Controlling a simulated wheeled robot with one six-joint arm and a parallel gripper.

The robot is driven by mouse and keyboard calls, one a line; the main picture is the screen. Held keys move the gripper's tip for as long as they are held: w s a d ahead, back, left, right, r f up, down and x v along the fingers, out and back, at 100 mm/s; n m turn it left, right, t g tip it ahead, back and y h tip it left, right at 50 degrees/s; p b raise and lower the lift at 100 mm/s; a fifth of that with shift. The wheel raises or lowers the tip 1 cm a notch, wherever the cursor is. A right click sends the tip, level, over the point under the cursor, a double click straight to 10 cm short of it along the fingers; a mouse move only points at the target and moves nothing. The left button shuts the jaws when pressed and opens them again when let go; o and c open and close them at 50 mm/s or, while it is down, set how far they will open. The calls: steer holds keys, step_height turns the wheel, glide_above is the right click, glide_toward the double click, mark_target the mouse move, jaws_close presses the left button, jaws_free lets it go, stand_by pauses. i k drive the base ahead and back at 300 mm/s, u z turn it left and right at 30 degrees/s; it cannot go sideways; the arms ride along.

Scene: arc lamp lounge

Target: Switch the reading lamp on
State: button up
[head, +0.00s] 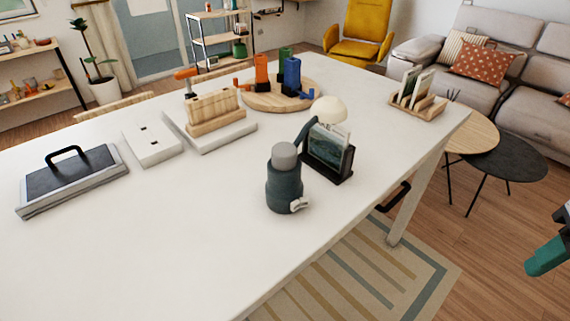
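The reading lamp has a cream dome shade (329,109) on a dark curved neck, behind the dark picture stand on the white table (215,245). Its base and switch are hidden or too small to make out. The shade looks pale, and I see no clear glow on the things around it. My gripper (552,247) shows only in part at the right edge, with a teal finger. It is off the table, well to the right of the lamp, and appears empty. Its opening is cut off by the picture edge.
A dark canister with a grey top (285,183) and the picture stand (328,155) stand in front of the lamp. A round board with coloured cylinders (283,96) lies behind it. A card rack (418,100) is at the table's far right. The table's front left is clear.

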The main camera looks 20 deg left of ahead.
mark_target(304, 202)
steer(key=u, duration=0.95)
